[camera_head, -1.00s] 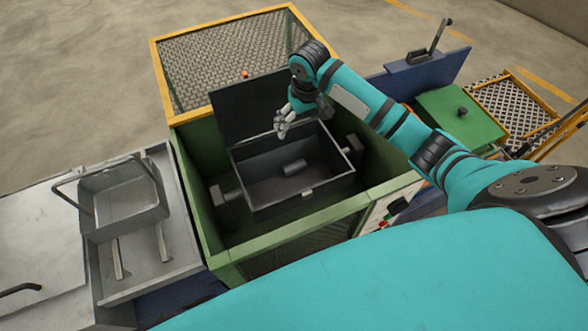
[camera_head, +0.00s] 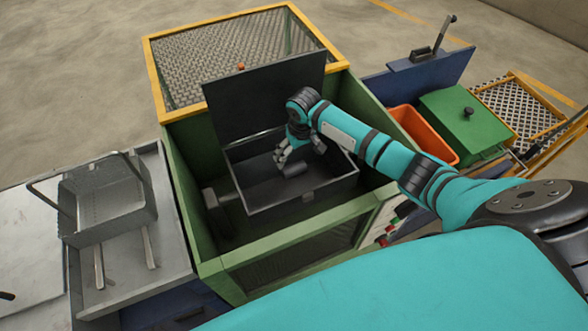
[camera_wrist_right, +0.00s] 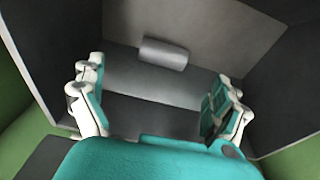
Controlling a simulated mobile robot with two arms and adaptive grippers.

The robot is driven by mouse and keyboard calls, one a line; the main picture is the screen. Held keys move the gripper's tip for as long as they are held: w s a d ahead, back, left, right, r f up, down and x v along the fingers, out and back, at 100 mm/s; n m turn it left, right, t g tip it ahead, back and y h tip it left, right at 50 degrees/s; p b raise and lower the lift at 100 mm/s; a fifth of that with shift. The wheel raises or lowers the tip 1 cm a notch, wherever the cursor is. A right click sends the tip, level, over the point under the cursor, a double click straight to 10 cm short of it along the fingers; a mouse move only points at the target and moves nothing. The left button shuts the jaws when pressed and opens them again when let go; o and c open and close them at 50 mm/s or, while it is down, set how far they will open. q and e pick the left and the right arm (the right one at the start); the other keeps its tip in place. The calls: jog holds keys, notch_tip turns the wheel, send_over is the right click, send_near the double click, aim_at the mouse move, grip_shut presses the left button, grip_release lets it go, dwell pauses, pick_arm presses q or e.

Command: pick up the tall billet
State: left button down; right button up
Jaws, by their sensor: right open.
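The billet (camera_head: 295,170) is a grey metal cylinder lying on its side on the floor of a dark open-topped box (camera_head: 300,206). In the right wrist view the billet (camera_wrist_right: 163,53) lies ahead of my fingers, near the far wall, between the two fingers' lines. My right gripper (camera_head: 280,160) is inside the box opening, just above and left of the billet, and partly covers it in the head view. Its fingers (camera_wrist_right: 158,105) are spread wide with nothing between them. I cannot tell the exact gap to the billet. My left gripper is not in view.
The box sits in a green housing (camera_head: 185,190), its dark lid (camera_head: 265,95) raised behind. An orange bin (camera_head: 425,135) and a green lidded box (camera_head: 468,120) are at right. The box walls surround my gripper closely.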

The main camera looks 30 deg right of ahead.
aim_at(294, 166)
jog(key=f, duration=0.3)
jog(key=shift+w, duration=0.25)
jog(key=shift+w+a+f, duration=0.1)
jog(key=shift+w+f, duration=0.1)
jog(key=shift+f, duration=0.7)
jog(key=shift+w+a+f, duration=0.15)
jog(key=shift+w+f, duration=0.05)
jog(key=shift+f, duration=0.65)
jog(key=shift+w+a+f, duration=0.1)
jog(key=shift+w+f, duration=0.1)
jog(key=shift+f, duration=0.7)
jog(key=c, duration=1.6)
jog(key=shift+r, duration=0.1)
jog(key=shift+c, duration=0.7)
jog(key=shift+r, duration=0.1)
